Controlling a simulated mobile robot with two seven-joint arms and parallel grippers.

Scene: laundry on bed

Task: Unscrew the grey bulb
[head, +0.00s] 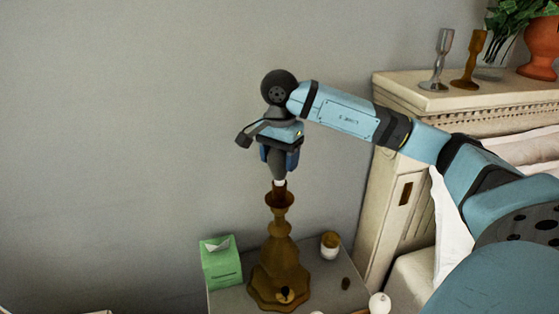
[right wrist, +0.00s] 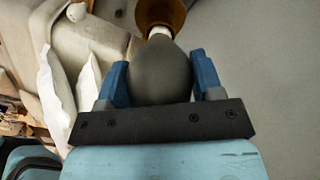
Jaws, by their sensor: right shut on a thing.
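The grey bulb (head: 277,163) is upright at the top of the brass-coloured lamp (head: 280,258). It also shows large in the right wrist view (right wrist: 160,72). My right gripper (head: 279,158) comes down from above, with its blue fingers on both sides of the bulb, shut on it. The bulb's white base (head: 279,184) shows just above the lamp's brown socket (head: 279,193). I cannot tell how far the base sits in the socket. My left gripper is not in view.
A white round object (head: 379,302) is at the lower right. A cream headboard (head: 385,190) stands right; the wall area left is clear.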

